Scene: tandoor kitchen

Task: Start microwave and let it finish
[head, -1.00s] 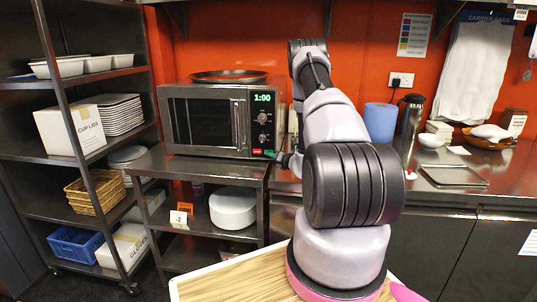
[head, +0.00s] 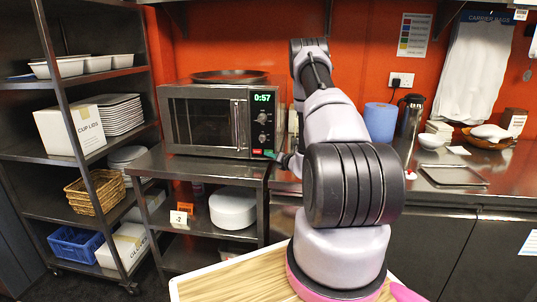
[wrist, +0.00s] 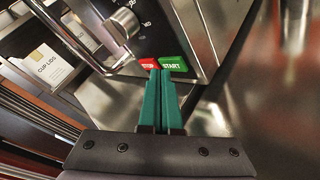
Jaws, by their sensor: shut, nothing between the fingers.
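The steel microwave (head: 205,120) stands on a metal table at the back, its door shut. Its green display (head: 262,97) reads 0:57, above two knobs. In the wrist view the green START button (wrist: 175,64) and the red STOP button (wrist: 148,64) sit side by side at the bottom of the panel. My gripper (wrist: 160,73) is shut and empty, its green fingertips right at the lower edges of the two buttons. I cannot tell whether they touch the panel. In the head view my gripper (head: 281,158) is partly hidden behind my arm at the panel's lower right corner.
A dark round pan (head: 229,76) lies on top of the microwave. A shelf rack (head: 66,105) with boxes and trays stands on the left. The steel counter (head: 440,205) on the right holds a blue paper roll (head: 380,122), a flask (head: 410,115) and a tray (head: 453,175).

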